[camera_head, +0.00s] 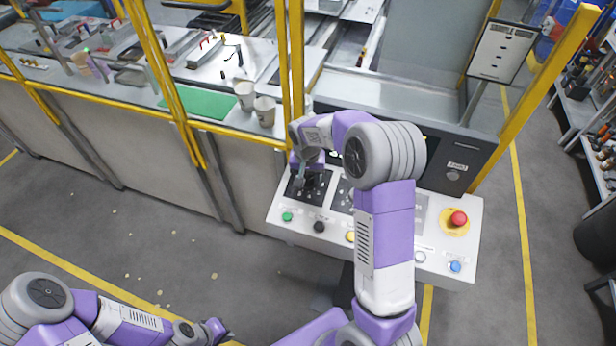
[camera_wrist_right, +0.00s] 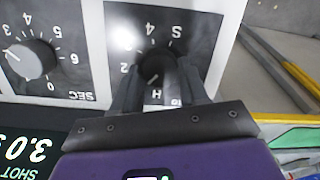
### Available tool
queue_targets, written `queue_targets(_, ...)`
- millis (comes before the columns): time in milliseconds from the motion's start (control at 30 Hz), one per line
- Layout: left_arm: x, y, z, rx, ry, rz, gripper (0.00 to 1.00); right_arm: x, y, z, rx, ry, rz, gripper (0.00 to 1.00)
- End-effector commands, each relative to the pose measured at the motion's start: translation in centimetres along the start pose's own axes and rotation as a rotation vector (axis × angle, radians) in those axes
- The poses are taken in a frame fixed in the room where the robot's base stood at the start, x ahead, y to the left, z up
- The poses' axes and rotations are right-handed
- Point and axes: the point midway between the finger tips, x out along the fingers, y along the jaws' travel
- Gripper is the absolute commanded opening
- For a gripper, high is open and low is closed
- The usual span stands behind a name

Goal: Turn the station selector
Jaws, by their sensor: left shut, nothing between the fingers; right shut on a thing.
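The station selector is a dark round knob (camera_wrist_right: 151,66) on a black dial plate with marks such as 2, 4, S and H, seen upside down in the right wrist view. My right gripper (camera_wrist_right: 163,80) has its two fingers on either side of the knob and is shut on it. The fingers hide part of the knob and dial. In the head view my right gripper (camera_head: 301,180) is at the left end of the control panel (camera_head: 385,246), and the knob cannot be made out. My left gripper (camera_head: 216,331) is shut and empty, low over the floor.
The panel's front row has green (camera_head: 287,216), black (camera_head: 319,227) and blue (camera_head: 455,266) buttons. A red mushroom button (camera_head: 458,218) sits at right. Yellow guard posts (camera_head: 297,60) stand close behind my right arm.

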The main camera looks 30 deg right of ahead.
Motion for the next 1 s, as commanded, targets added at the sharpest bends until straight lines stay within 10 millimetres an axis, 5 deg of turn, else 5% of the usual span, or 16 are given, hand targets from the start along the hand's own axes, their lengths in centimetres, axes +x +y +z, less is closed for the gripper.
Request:
queue_targets(167, 0.0, 0.0, 0.0, 0.000, 0.000, 0.000, 0.00, -0.1, 0.0, 0.0, -0.001, 0.002, -0.001, 0.13)
queue_targets(200, 0.0, 0.0, 0.0, 0.000, 0.000, 0.000, 0.00, -0.1, -0.1, -0.1, -0.001, 0.002, -0.001, 0.48)
queue_targets(333, 0.0, 0.0, 0.0, 0.000, 0.000, 0.000, 0.00, -0.1, 0.0, 0.0, -0.001, 0.001, -0.001, 0.68)
queue_targets(667, 0.0, 0.0, 0.0, 0.000, 0.000, 0.000, 0.00, -0.3, 0.0, 0.0, -0.001, 0.002, -0.001, 0.69)
queue_targets(1000, 0.0, 0.0, 0.0, 0.000, 0.000, 0.000, 0.00, -5.5, -0.1, -0.1, -0.002, 0.005, -0.003, 0.69)
